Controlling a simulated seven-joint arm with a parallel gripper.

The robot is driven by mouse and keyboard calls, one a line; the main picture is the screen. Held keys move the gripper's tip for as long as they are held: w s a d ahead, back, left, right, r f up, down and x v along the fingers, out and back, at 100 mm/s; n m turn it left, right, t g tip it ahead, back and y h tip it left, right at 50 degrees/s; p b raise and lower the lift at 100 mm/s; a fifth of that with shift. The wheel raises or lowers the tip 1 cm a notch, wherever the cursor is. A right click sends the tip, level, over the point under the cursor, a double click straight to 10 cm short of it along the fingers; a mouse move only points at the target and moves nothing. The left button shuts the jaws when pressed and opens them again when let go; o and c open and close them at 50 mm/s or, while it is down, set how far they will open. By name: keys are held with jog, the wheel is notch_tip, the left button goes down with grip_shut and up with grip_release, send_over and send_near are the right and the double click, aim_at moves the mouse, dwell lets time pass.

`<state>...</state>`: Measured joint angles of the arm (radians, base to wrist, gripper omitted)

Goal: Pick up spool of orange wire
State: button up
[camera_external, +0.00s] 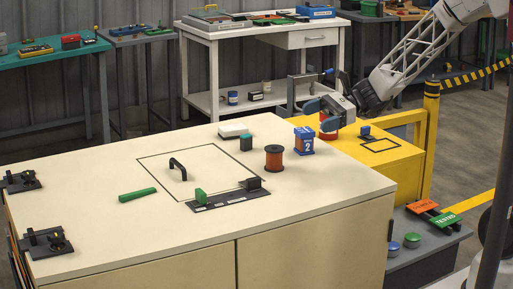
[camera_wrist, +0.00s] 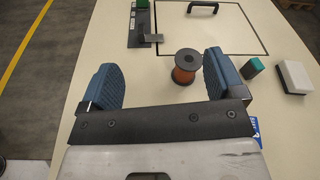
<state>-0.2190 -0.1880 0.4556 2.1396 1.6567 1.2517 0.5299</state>
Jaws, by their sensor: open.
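The spool of orange wire (camera_external: 274,159) stands upright on the cream bench top, with dark flanges and orange windings. In the wrist view the spool (camera_wrist: 185,68) appears ahead of the fingers, between them and nearer the right one. My gripper (camera_external: 321,115) is open and empty, with blue pads. In the external view it is above and to the right of the spool, apart from it. The wrist view also shows both spread fingers of my gripper (camera_wrist: 162,76).
A dark fixture strip (camera_external: 228,199) lies in front-left. A black handle (camera_external: 178,168) rises from the outlined panel.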

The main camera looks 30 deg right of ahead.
jog(key=w+a+f+m+t+y, duration=0.1)
jog(key=w+a+m+t, duration=0.1)
jog(key=w+m, duration=0.2)
jog(key=shift+w+a+f+t+y, duration=0.3)
jog(key=shift+w+a+f, duration=0.1)
jog(key=shift+w, duration=0.15)
jog(key=shift+f, duration=0.1)
send_near(274, 148)
jog(key=shift+w+a, duration=0.15)
jog(key=shift+a, duration=0.4)
jog(key=shift+w+a, duration=0.15)
jog(key=shift+a, duration=0.4)
jog(key=shift+w+a+f, duration=0.1)
jog(key=shift+a+f, duration=0.15)
jog(key=shift+a, duration=0.4)
jog(key=shift+w+a, duration=0.15)
jog(key=shift+a, duration=0.45)
jog(key=shift+a, duration=0.1)
jog(key=shift+w+a, duration=0.2)
jog(key=shift+a, duration=1)
jog(key=shift+w+a, duration=0.25)
jog(key=shift+a, duration=0.9)
